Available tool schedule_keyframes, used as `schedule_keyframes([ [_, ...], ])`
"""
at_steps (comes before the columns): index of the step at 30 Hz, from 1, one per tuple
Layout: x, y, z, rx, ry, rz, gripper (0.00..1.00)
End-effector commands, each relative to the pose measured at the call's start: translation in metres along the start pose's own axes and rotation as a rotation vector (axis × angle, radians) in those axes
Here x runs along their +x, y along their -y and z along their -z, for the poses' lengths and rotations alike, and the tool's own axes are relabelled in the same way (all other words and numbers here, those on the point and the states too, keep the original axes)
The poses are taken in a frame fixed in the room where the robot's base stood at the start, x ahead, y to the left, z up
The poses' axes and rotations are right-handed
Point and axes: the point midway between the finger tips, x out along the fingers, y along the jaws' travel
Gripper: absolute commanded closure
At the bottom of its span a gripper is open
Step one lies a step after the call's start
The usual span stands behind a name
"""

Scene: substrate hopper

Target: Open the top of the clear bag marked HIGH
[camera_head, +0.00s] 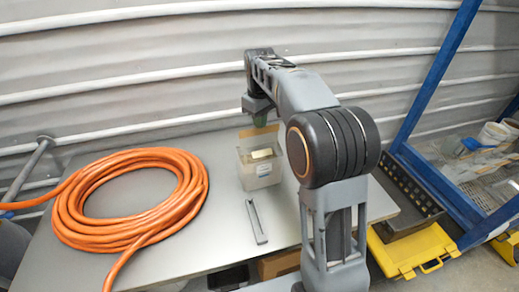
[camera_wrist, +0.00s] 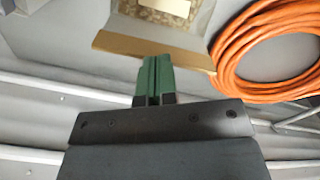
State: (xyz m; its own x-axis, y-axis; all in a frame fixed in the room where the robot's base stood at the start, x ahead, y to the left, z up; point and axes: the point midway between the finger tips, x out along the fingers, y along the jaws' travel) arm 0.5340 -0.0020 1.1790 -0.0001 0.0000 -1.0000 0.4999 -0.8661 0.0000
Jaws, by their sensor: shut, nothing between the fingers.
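The clear bag (camera_head: 260,178) stands upright on the grey table behind the metal tool. A small pale label shows on its front, but its writing is too small to read. Something tan and cream shows inside it. In the wrist view a tan strip (camera_wrist: 190,55) runs along the near edge of the bag's top. My gripper (camera_head: 259,121) is above the back of the bag, pointing down. In the wrist view its green fingers (camera_wrist: 155,62) are together with nothing between them, and their tips overlap the tan strip. I cannot tell whether they touch it.
A coil of orange hose (camera_head: 130,205) covers the left of the table (camera_head: 225,235). A narrow grey metal tool (camera_head: 256,221) lies in front of the bag. A ribbed wall (camera_head: 150,60) rises close behind. A blue rack (camera_head: 430,80) and yellow case (camera_head: 415,250) are at right.

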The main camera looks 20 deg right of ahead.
Motion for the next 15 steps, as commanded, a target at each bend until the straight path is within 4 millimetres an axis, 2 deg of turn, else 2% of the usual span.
schedule_keyframes([
  [15,-0.0013,0.0,0.0,0.0,0.0,0.0,1.0],
])
